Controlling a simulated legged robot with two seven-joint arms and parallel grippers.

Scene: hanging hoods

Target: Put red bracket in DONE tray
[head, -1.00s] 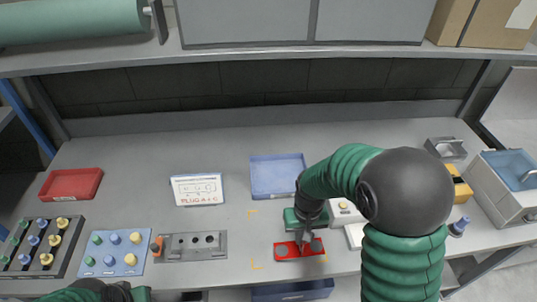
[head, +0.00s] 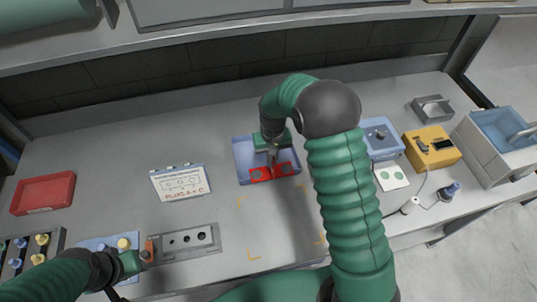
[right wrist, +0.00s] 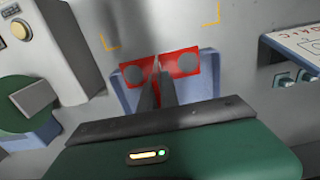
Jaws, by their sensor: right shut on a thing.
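The red bracket (head: 261,174) is a flat red plate with two round grey spots. My right gripper (head: 273,160) is shut on its middle, and the right wrist view shows the fingers across the bracket (right wrist: 183,63). The bracket is over the front part of a blue tray (head: 243,152), which I take for the DONE tray; no label shows. The tray's rim also shows in the right wrist view (right wrist: 211,62). I cannot tell whether the bracket touches the tray. My left gripper (head: 143,257) is at lower left, beside an orange piece on a grey plate; its jaws are unclear.
A white sign card (head: 180,184) stands left of the tray. The grey plate with holes (head: 190,240) lies in front of it. A red tray (head: 43,193) is at far left. A yellow box (head: 432,149) is at right. The shelf edge overhangs behind.

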